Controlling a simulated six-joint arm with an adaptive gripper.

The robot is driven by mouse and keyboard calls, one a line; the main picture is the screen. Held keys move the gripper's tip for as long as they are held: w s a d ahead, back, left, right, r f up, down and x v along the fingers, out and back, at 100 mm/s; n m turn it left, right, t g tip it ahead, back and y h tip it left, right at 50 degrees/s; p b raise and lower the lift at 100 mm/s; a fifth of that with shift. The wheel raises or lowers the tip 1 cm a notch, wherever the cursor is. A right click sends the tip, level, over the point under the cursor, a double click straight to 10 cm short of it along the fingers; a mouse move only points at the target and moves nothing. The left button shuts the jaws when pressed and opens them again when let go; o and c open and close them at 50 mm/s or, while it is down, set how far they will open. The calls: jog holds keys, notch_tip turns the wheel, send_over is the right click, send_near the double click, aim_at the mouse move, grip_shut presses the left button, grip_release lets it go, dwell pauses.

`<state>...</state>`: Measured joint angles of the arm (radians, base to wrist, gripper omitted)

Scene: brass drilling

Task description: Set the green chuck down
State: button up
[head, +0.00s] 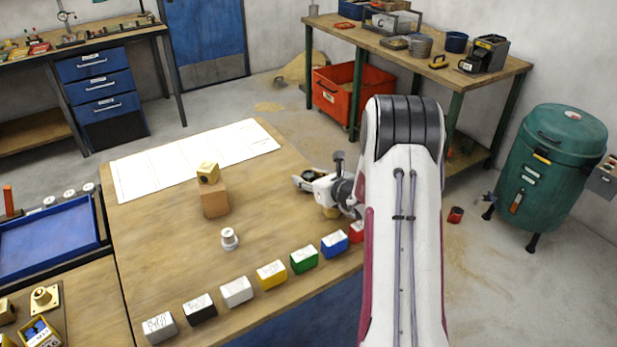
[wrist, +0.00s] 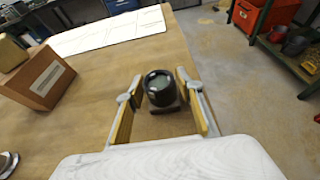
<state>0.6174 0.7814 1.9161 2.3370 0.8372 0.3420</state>
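A dark round chuck (wrist: 161,88) with a dull greenish face shows in the wrist view, over the wooden bench near its right edge. My gripper (wrist: 159,79) has its two yellow-padded fingers on either side of it, with a narrow gap at each side, so it looks open around the chuck. I cannot tell for sure whether the chuck's base touches the bench. In the head view my gripper (head: 306,182) is low over the bench's right part, and the arm hides much of the area. A green labelled block (head: 304,260) stands in the front row.
A brown block (head: 215,202) with a brass piece (head: 208,173) on top stands left of my gripper. A small white-and-metal part (head: 230,239) stands nearer. Several coloured labelled blocks line the front edge. A white sheet (head: 195,158) lies at the back.

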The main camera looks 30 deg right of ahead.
jog(key=shift+r, duration=0.2)
dwell(0.3)
jog(key=shift+v, duration=6)
